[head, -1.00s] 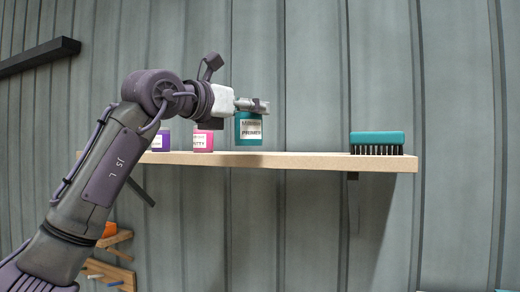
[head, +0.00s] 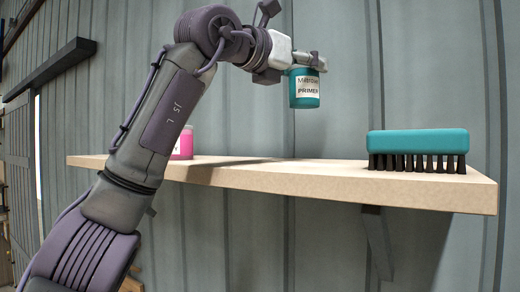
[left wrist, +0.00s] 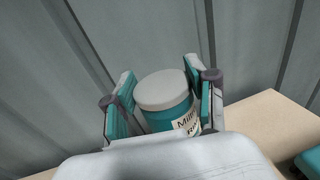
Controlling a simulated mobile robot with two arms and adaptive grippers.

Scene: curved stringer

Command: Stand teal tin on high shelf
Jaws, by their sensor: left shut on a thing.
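My right gripper is not in view.
A teal brush (head: 418,150) with black bristles stands on the right part of the shelf. A pink tin (head: 184,145) stands toward the left, partly behind my arm. The board between them looks clear. A shelf bracket (head: 378,240) is below.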

